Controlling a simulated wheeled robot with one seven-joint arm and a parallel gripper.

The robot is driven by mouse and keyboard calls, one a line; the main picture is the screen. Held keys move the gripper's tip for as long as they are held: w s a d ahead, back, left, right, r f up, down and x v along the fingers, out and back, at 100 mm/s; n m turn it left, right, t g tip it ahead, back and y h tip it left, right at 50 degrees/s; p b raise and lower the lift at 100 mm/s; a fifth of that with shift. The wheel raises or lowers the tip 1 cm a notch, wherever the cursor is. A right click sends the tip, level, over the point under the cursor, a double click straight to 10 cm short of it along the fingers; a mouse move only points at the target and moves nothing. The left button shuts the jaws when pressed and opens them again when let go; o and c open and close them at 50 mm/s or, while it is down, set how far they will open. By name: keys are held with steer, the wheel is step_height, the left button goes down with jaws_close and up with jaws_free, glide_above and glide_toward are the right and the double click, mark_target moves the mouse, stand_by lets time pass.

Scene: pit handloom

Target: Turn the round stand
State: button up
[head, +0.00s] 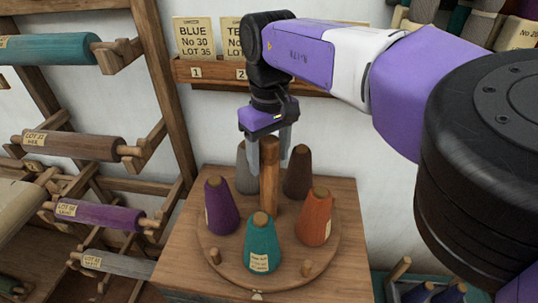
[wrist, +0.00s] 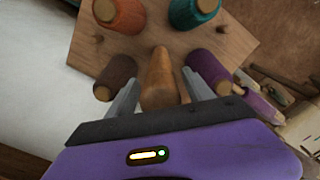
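The round wooden stand (head: 322,256) sits on a wooden cabinet top. It carries purple (head: 221,207), teal (head: 261,245), orange (head: 315,218), brown (head: 298,172) and grey (head: 245,170) yarn cones around an upright central post (head: 269,188). Two short pegs on it are bare. My gripper (head: 270,160) points down over the post, fingers apart, one on each side of its upper part. The wrist view also shows the post (wrist: 160,80) between the fingers, with a gap on the right; contact on the left is unclear. The grey cone is hidden there.
A rack on the left holds rolls of cloth, including a purple one (head: 95,217). A wall ledge (head: 215,72) behind my gripper bears numbered cards. A pale mark (head: 257,296) shows at the cabinet's front edge. More spools stand lower right.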

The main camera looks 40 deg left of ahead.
mark_target(269, 139)
steer(key=shift+r+b, duration=0.85)
steer(key=shift+r, duration=3.05)
